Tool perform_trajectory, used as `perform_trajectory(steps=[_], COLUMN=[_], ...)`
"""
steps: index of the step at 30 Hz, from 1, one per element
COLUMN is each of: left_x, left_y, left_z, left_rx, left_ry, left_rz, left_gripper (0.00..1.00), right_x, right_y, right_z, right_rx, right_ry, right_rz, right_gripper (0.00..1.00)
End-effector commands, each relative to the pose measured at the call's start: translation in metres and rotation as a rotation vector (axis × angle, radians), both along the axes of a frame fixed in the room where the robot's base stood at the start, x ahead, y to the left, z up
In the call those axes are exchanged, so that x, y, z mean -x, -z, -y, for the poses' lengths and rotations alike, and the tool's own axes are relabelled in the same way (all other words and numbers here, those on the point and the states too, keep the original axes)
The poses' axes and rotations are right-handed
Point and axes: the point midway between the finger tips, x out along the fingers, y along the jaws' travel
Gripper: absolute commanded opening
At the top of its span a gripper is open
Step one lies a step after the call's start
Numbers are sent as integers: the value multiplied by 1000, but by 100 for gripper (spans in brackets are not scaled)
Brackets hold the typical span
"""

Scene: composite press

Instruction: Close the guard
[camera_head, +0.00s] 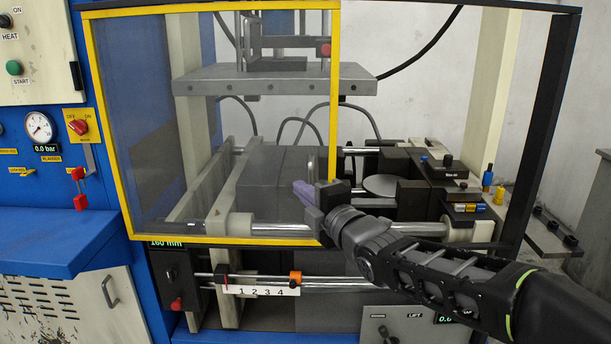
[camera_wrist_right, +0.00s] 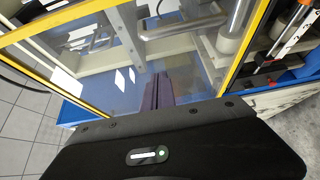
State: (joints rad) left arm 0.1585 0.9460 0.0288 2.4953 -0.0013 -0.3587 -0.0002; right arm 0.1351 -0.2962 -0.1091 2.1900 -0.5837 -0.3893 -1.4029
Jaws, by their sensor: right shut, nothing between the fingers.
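The guard (camera_head: 210,241) is a clear panel in a yellow frame. In the head view it covers the left and middle of the press opening, and the right part of the opening is uncovered. My right gripper (camera_head: 303,192) has purple fingers, shut and empty. It is by the guard's right upright, overlapping the panel's lower right area; contact cannot be told. A small pale upright piece, perhaps a handle (camera_head: 311,168), shows just above the fingers. In the right wrist view the fingers (camera_wrist_right: 170,80) appear before the clear panel, with the yellow frame (camera_wrist_right: 245,45) to the right. My left gripper is out of view.
A black post (camera_head: 545,120) bounds the opening on the right. Behind the uncovered part are black tooling blocks (camera_head: 405,170) and a round plate (camera_head: 380,186). A blue control cabinet (camera_head: 40,190) stands left. A numbered scale (camera_head: 262,291) and rod run below the guard.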

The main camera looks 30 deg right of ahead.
Motion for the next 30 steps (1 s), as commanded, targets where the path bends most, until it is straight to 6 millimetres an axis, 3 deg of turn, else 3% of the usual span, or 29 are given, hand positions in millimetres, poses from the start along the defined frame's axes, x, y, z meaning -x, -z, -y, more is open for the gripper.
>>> perform_trajectory(steps=[11, 18, 30], left_x=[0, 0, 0], left_y=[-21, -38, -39], left_z=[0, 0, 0], left_rx=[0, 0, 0], left_ry=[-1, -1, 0], left_rz=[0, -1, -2], left_gripper=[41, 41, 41], right_x=[-75, -63, -60], right_y=[-1, -3, 0], right_z=[2, 33, 40], right_rx=[-1, 1, 0], right_ry=[-2, 3, 1], right_rz=[-3, -1, -1], right_gripper=[0, 0, 0])
